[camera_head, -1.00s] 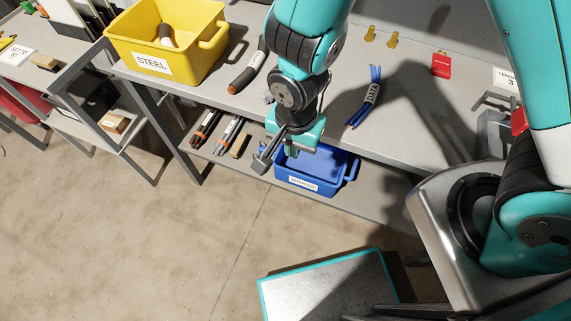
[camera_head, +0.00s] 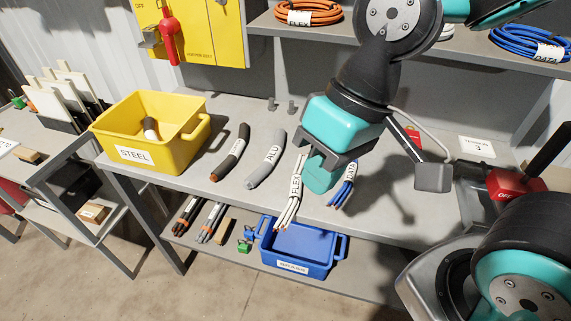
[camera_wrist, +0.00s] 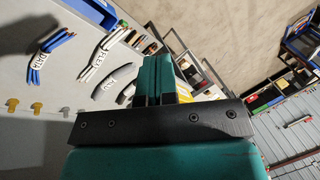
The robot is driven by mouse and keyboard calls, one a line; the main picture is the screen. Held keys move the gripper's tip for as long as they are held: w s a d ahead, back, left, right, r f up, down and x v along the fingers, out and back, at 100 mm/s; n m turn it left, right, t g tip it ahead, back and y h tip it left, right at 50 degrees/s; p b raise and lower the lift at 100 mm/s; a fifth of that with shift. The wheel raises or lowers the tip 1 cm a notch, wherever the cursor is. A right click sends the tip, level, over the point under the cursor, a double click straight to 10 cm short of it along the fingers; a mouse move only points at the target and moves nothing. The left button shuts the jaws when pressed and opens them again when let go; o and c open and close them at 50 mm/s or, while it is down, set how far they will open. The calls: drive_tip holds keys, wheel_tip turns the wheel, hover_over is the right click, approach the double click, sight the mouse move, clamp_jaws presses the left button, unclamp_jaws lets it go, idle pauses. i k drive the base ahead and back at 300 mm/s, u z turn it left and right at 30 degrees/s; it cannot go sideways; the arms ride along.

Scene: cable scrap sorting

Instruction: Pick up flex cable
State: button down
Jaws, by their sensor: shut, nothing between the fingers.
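The flex cable (camera_head: 290,203) is a bundle of white strands with a FLEX label. It lies on the workbench between the grey ALU cable (camera_head: 266,165) and the blue DATA cable (camera_head: 343,186), its lower strands reaching the bench's front edge. My gripper (camera_head: 320,180) has teal fingers, shut and empty, and appears just right of the flex cable in the head view. How high it is above the bench is hard to tell. In the wrist view my shut fingers (camera_wrist: 154,78) point up the picture, and the flex cable (camera_wrist: 97,70) lies to their left, apart from them.
A yellow STEEL bin (camera_head: 166,152) stands on the bench at left, with a dark, copper-ended cable (camera_head: 231,153) beside it. A blue bin (camera_head: 296,249) and short cables sit on the lower shelf. A red OFF switch box (camera_head: 508,184) stands at right.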

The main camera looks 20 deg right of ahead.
sight(284, 219)
drive_tip(key=u, duration=1.9)
drive_tip(key=i, duration=1.95)
drive_tip(key=z, duration=2.65)
